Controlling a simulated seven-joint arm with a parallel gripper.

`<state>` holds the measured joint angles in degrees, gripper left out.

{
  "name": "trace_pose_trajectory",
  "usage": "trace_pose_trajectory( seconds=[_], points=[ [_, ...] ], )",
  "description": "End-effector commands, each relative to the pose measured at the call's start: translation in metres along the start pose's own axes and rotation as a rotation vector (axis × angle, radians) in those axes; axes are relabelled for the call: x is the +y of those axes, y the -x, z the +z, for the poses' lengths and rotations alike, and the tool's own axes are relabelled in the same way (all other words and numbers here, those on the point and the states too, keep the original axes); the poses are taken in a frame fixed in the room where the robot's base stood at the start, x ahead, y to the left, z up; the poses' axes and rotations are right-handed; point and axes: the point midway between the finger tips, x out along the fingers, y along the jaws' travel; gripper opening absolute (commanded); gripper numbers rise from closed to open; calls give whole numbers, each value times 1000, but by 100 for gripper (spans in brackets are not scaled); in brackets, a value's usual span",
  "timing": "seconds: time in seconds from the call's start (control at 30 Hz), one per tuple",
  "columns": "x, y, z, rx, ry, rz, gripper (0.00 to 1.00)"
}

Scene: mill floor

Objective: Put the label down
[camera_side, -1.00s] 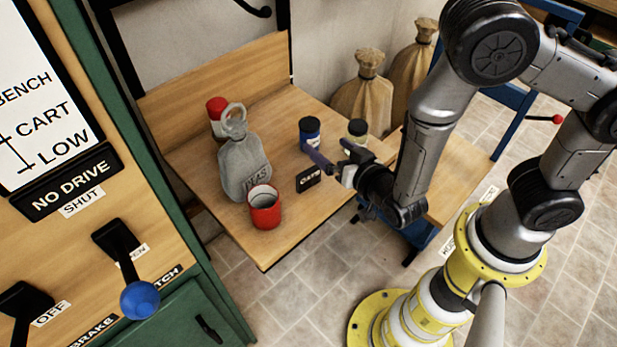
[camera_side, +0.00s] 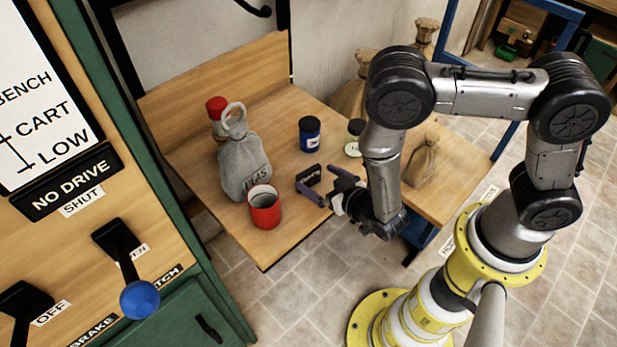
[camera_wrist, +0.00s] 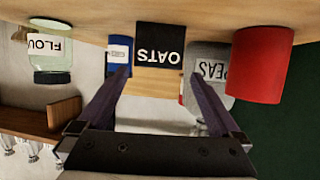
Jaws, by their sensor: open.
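The label (camera_side: 308,178) is a small black card with white "OATS" lettering. It stands on the bench top near the front right edge, and its lettering is upside down in the wrist view (camera_wrist: 158,45). My gripper (camera_side: 314,178) is open, low over the bench edge, with its two purple fingers spread and pointing at the label. In the wrist view the label shows between and just past the fingertips (camera_wrist: 158,76). I cannot tell whether either finger touches it.
On the bench (camera_side: 285,235) stand a red mug (camera_side: 265,209), a grey PEAS sack (camera_side: 243,168), a red-capped jar (camera_side: 217,112), a blue tin (camera_side: 309,135) and a glass FLOUR jar (camera_wrist: 50,62). A small sack (camera_side: 424,160) sits on the cart at right.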

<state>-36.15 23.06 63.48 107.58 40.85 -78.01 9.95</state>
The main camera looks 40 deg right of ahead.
Motion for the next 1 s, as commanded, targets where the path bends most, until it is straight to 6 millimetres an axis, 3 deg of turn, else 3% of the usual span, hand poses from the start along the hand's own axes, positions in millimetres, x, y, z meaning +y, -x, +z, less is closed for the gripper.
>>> trace_pose_trajectory(
  seconds=[0.17, 0.5, 0.77, 1.0],
  points=[
    [2, -12, 1, -1, -1, 2, 100],
    [4, -53, 4, -1, -1, 2, 100],
    [3, -56, 4, -1, 0, 0, 100],
    [3, -55, 4, -1, 0, 0, 59]
  ],
)
